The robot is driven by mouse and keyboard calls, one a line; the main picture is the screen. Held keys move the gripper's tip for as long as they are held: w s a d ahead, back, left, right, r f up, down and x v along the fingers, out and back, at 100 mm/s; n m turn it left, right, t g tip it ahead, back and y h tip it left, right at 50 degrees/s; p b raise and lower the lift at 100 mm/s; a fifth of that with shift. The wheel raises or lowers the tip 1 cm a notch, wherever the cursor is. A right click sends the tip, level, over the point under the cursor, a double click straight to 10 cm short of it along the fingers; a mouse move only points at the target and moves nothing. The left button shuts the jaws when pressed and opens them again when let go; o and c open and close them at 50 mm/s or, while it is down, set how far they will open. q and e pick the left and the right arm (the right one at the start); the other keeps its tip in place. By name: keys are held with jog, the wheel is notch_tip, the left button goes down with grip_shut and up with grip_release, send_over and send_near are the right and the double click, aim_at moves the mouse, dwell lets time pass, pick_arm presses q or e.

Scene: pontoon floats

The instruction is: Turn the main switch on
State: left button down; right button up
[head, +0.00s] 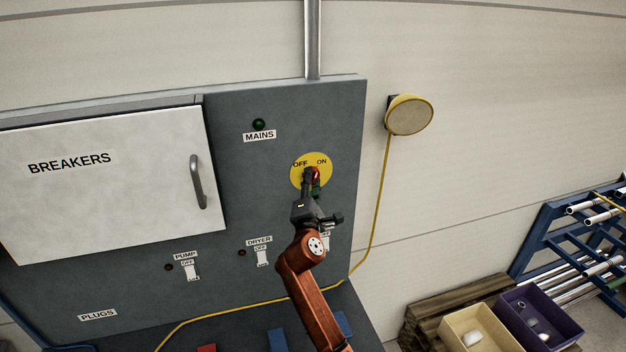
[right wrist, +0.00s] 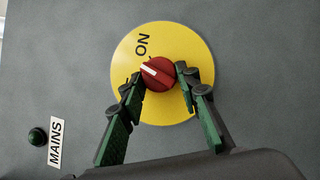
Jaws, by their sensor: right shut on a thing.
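The main switch is a red knob (right wrist: 157,73) on a yellow disc (head: 299,176) marked OFF at left and ON at right in the head view. In the right wrist view, the knob's white mark points between the two words, and a finger mostly covers OFF. My right gripper (head: 313,178) is shut on the knob, with one green-padded finger on each side of it in the right wrist view (right wrist: 160,76). The green MAINS lamp (head: 259,124) looks dark; it also shows in the right wrist view (right wrist: 37,136). My left gripper is out of view.
The white BREAKERS door (head: 110,185) is closed, left of the switch. PUMP (head: 191,272) and DRYER (head: 262,257) switches sit below. A yellow lamp (head: 409,115) and its cable are at right. Bins (head: 478,330) and a blue rack (head: 560,240) stand at lower right.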

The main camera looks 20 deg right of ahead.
jog(key=shift+a+r+m+g+p, duration=0.15)
jog(key=shift+m+g+p, duration=0.45)
jog(key=shift+m, duration=0.75)
jog(key=shift+d+r+m+g+p, duration=0.1)
jog(key=shift+m+g+p, duration=0.45)
jog(key=shift+m, duration=0.8)
jog(key=o, duration=1.2)
jog(key=shift+c, duration=0.2)
jog(key=v, duration=1.2)
jog(key=shift+f, duration=0.1)
